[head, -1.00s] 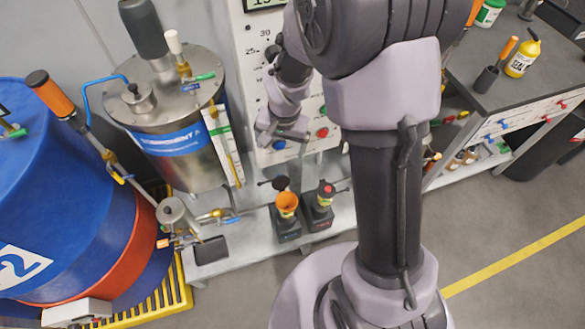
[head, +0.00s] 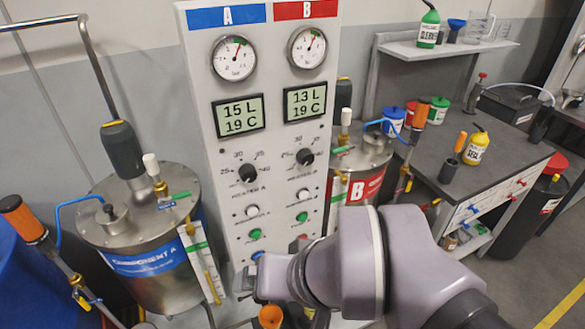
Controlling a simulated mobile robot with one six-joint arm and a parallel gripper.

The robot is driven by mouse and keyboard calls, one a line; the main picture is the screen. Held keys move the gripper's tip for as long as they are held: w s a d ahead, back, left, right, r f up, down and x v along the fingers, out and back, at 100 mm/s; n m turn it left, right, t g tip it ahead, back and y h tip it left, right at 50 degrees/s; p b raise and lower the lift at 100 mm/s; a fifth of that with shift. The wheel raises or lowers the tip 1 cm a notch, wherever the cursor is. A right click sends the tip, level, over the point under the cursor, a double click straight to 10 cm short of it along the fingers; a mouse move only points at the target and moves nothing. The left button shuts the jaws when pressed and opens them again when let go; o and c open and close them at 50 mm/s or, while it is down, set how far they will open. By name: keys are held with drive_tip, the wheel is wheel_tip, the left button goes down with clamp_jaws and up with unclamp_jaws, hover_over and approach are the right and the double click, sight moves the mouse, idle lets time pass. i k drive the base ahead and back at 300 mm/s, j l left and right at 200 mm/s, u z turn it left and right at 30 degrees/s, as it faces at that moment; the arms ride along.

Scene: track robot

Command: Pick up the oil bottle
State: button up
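A yellow bottle (head: 477,149) with a white label and a dark nozzle stands upright on the dark workbench at the right. Its label may read "SEAL", but the print is too small to be sure it is the oil bottle. A green bottle (head: 429,28) with a white label stands on the shelf above. My gripper (head: 246,284) is low in front of the control panel, far left of both bottles. Its fingers are mostly hidden by the panel edge and my wrist, so its opening is unclear. Nothing is seen held in it.
The control panel (head: 262,140) with gauges stands between the steel component A tank (head: 150,235) and the red-banded B tank (head: 362,187). The workbench (head: 436,188) also bears an orange-handled tool (head: 452,152) in a dark holder, close left of the yellow bottle. Lidded pots stand behind.

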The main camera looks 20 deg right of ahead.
sight(474, 151)
drive_tip(key=z, duration=2)
drive_tip(key=i+l+u, duration=0.75)
drive_tip(key=l, duration=0.2)
drive_tip(key=i+l+u, duration=0.1)
drive_tip(key=l+u, duration=0.15)
drive_tip(key=l, duration=0.15)
drive_tip(key=i+l+u, duration=0.25)
drive_tip(key=l, duration=0.2)
drive_tip(key=i+l+u, duration=0.1)
drive_tip(key=i+l, duration=0.25)
drive_tip(key=l, duration=0.1)
